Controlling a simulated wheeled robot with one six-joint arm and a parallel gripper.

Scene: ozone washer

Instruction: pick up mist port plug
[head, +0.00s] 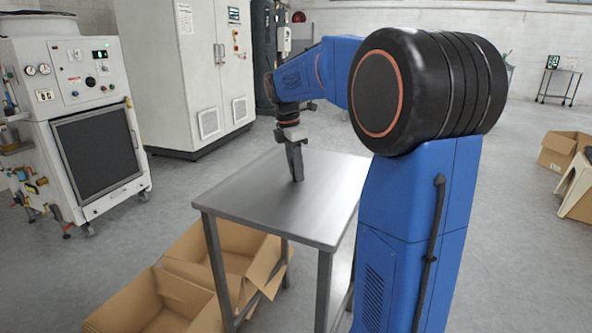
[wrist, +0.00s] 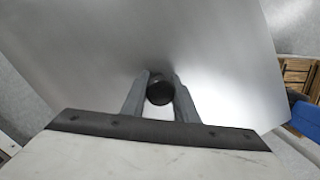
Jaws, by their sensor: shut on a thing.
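The mist port plug (wrist: 160,90) is a small, dark, round piece between the two fingers of my gripper (wrist: 160,95) in the wrist view. The fingers are shut on its sides. In the head view my gripper (head: 296,178) points down at the metal table (head: 265,222), with its tips at or just above the top. The plug cannot be made out there, hidden by the fingers. Whether it touches the table or is lifted I cannot tell.
Open cardboard boxes (head: 160,303) stand on the floor left of and below the table. A white machine on wheels (head: 85,125) stands at the left, and a tall white cabinet (head: 185,75) behind. The rest of the tabletop is bare.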

